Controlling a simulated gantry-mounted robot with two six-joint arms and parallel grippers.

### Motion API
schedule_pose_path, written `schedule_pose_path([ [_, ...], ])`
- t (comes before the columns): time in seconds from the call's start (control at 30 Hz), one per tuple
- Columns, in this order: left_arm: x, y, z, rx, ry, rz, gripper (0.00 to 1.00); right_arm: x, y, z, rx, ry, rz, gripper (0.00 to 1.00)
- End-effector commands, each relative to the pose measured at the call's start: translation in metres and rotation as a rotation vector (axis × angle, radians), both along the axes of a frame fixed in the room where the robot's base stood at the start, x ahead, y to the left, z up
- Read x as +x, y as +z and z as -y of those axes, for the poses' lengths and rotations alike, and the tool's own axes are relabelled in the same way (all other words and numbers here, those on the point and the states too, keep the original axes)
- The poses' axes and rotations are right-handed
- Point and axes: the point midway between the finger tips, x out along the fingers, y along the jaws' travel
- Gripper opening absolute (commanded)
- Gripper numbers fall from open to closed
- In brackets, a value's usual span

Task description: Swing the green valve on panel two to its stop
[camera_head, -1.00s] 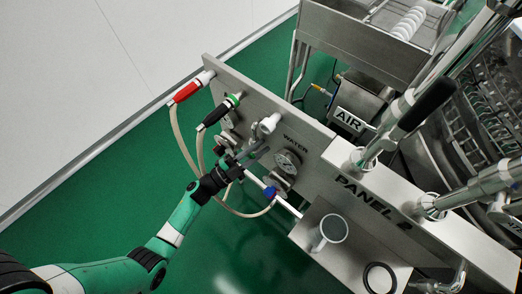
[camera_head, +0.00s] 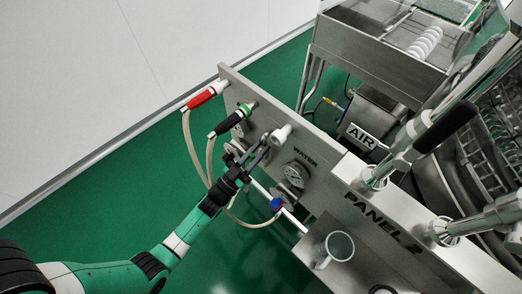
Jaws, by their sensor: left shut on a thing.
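Panel two (camera_head: 352,178) is a slanted grey metal panel marked "PANEL 2". My left gripper (camera_head: 262,152) is at the panel's front face, left of the WATER gauge and just below a pale round-ended fitting (camera_head: 281,134). Its jaws are shut on the handle of the green valve. The fingers hide most of that valve, and its green colour does not show clearly between them. A blue valve (camera_head: 276,204) sits on the pipe below the gripper, apart from it. My right gripper is not in view.
A red hose connector (camera_head: 201,98) and a black one with a green ring (camera_head: 233,119) stick out at the upper left; their hoses hang beside my left arm. A gauge (camera_head: 295,174) is close right. Green floor is free at left.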

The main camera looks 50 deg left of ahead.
Motion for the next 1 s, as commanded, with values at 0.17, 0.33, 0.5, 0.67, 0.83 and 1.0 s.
schedule_pose_path([
  [0.17, -0.0002, -0.0002, -0.0013, -0.030, -0.001, 0.002, 0.00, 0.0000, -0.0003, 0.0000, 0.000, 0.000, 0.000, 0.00],
  [0.33, -0.0003, -0.0001, -0.0019, -0.039, 0.000, 0.004, 0.00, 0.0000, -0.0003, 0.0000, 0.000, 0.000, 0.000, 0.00],
  [0.5, -0.0003, -0.0001, -0.0020, -0.039, 0.000, 0.003, 0.00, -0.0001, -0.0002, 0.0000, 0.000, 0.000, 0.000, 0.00],
  [0.67, -0.0002, -0.0001, -0.0021, -0.038, 0.000, 0.004, 0.37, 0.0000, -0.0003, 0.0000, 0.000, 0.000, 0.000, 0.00],
  [0.83, -0.0002, -0.0001, -0.0020, -0.037, 0.000, 0.003, 0.53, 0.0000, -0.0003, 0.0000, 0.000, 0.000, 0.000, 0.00],
  [1.0, -0.0003, -0.0001, -0.0019, -0.036, 0.000, 0.003, 0.53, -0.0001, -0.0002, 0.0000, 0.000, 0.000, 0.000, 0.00],
])
